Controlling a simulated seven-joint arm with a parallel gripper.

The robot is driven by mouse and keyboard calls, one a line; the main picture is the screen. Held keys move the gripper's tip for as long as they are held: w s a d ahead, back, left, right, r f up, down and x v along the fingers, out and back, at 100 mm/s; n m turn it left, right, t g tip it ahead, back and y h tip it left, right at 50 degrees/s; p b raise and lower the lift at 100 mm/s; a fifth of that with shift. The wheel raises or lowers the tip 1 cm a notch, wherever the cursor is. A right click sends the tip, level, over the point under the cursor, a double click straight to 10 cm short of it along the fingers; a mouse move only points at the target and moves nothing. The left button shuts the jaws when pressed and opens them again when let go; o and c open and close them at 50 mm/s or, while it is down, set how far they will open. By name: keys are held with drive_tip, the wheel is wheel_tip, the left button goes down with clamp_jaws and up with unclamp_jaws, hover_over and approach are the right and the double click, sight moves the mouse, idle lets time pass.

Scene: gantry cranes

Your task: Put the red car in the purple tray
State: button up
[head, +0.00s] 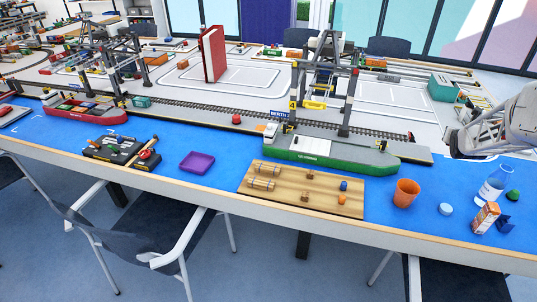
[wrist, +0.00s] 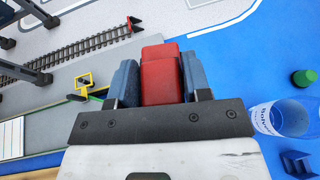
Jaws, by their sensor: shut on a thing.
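The red car (wrist: 160,75) is a boxy red body in the wrist view, held between the two blue fingers of my gripper (wrist: 158,80). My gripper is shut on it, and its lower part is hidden. In the head view my gripper (head: 456,152) is at the right, above the table's right part, and the red car cannot be made out there. The purple tray (head: 197,170) lies flat on the blue table area left of centre, far to the left of my gripper, and looks empty.
A wooden board (head: 240,185) with small pieces, a green ship (head: 330,155) and a gantry crane (head: 345,115) stand between my gripper and the tray. An orange cup (head: 405,193), a bottle (head: 492,187) and a carton (head: 485,218) stand at the right. An upright red book (head: 213,54) is farther back.

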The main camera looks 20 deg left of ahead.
wheel_tip(320, 180, up, 17)
drive_tip(key=s+a+n+g+y, duration=0.1)
drive_tip(key=a+n+y, duration=0.2)
drive_tip(key=a, duration=1.3)
drive_tip(key=s+a+r+n+y, duration=0.1)
drive_tip(key=a+n+y, duration=0.2)
drive_tip(key=a, duration=1.3)
drive_tip(key=s+a+n+g+y, duration=0.1)
drive_tip(key=a+n+y, duration=0.2)
drive_tip(key=a, duration=1.3)
drive_tip(key=shift+a+r+n+g+y, duration=0.15)
drive_tip(key=shift+n+g+y, duration=0.2)
drive_tip(key=shift+y, duration=0.45)
drive_tip(key=s+a+f+n+g+y, duration=0.1)
drive_tip(key=s+a+n+g+y, duration=0.3)
drive_tip(key=s+a, duration=1.25)
drive_tip(key=s+a+f+n+g+y, duration=0.1)
drive_tip(key=s+a+n+g, duration=0.55)
drive_tip(key=s+a, duration=1)
drive_tip(key=w+a+f, duration=0.1)
drive_tip(key=f, duration=0.8)
drive_tip(key=w+a+f, duration=0.1)
drive_tip(key=f, duration=0.8)
drive_tip(key=w+a+f, duration=0.1)
drive_tip(key=w+f, duration=0.1)
drive_tip(key=f, duration=0.8)
drive_tip(key=shift+a+r, duration=0.1)
